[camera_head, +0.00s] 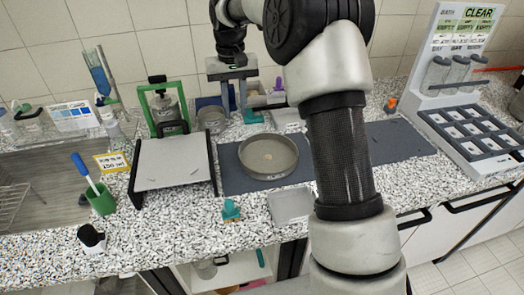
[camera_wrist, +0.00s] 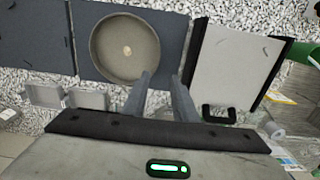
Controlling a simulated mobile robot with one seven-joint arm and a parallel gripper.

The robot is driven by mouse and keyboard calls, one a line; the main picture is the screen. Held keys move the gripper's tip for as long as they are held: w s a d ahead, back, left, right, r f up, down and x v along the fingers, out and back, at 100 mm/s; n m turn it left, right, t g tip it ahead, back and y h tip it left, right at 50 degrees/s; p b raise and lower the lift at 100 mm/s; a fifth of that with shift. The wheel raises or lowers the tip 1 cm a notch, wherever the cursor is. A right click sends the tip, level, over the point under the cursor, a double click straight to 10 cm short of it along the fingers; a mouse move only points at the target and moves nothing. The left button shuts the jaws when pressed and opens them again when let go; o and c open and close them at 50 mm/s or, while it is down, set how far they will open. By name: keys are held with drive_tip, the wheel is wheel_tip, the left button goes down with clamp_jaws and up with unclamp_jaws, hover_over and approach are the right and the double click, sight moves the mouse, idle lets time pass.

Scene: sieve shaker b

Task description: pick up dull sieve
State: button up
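A round, shallow, dull grey-brown sieve (camera_head: 268,168) lies on a dark mat (camera_head: 232,180) on the speckled counter. It has a small tan patch at the middle of its floor. In the wrist view the sieve (camera_wrist: 112,62) shows whole at the upper middle, just beyond my fingertips. My gripper (camera_wrist: 161,76) is open and empty, with a clear gap between its fingers. In the head view my gripper (camera_head: 236,106) hangs behind the sieve, slightly to its left, apart from it. The sieve's rim is unobstructed in both views.
A light flat board (camera_head: 172,162) with dark side rails stands left of the mat. A green cup (camera_head: 101,202) holds a blue-handled brush. A clear tray (camera_head: 290,207) and teal clip (camera_head: 231,209) lie in front. Another dark mat (camera_head: 400,138) and a white rack (camera_head: 470,130) are right.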

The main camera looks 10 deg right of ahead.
hover_over(239, 156)
wheel_tip(239, 156, down, 12)
drive_tip(key=shift+r, duration=0.15)
drive_tip(key=shift+w+f+p, duration=0.1)
drive_tip(key=shift+f+p, duration=0.4)
drive_tip(key=shift+f, duration=2.55)
drive_tip(key=shift+r, duration=0.1)
clamp_jaws()
